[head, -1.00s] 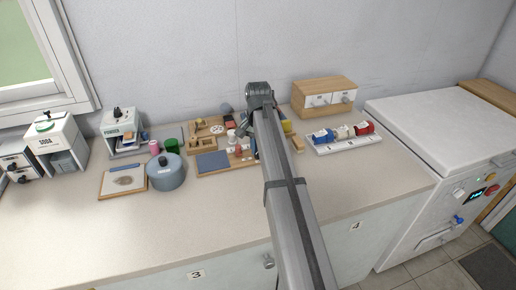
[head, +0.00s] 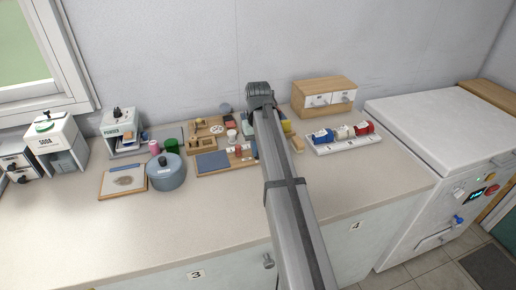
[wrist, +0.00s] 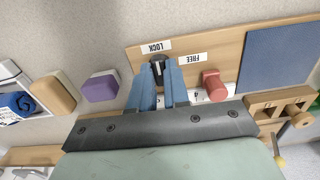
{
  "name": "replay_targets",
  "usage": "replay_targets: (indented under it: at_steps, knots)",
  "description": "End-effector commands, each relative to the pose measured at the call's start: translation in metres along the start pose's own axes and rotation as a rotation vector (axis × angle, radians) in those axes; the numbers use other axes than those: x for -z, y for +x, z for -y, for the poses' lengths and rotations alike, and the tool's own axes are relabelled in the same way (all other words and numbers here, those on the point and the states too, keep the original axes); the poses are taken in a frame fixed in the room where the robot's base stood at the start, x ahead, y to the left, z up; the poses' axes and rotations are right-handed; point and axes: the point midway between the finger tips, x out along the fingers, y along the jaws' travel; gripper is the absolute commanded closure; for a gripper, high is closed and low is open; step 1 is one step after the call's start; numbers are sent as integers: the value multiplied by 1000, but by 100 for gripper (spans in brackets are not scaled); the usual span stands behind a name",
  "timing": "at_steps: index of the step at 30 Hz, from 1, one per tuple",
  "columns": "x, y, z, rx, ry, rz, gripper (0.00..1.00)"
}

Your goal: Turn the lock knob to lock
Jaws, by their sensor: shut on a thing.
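In the wrist view my gripper (wrist: 160,80) has its two blue fingers on either side of a small black knob (wrist: 158,66), shut on it. The knob stands on a wooden board (wrist: 225,40) close to the LOCK label (wrist: 157,47); the FREE label (wrist: 193,57) is to its right. Both labels appear upside down. The fingers hide most of the knob, so its exact pointing is hard to tell.
A red peg (wrist: 213,85) stands on the board just right of the fingers. A purple block (wrist: 101,86) and a tan block (wrist: 54,94) lie to the left. In the head view a blue-grey pot (head: 166,174) stands left of the board; the front counter is clear.

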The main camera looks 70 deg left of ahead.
Motion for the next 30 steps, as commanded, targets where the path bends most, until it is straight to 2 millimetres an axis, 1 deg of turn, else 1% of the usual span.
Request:
replay_targets:
  at_steps: [6,18,19,26,30]
  knots:
    - [2,-1,0,-1,-33,-3,100]
    - [2,-1,0,-1,-38,-4,100]
    - [2,-1,0,-1,-38,-4,81]
    - [1,0,0,-1,-37,-2,59]
    - [1,0,0,0,-37,-1,58]
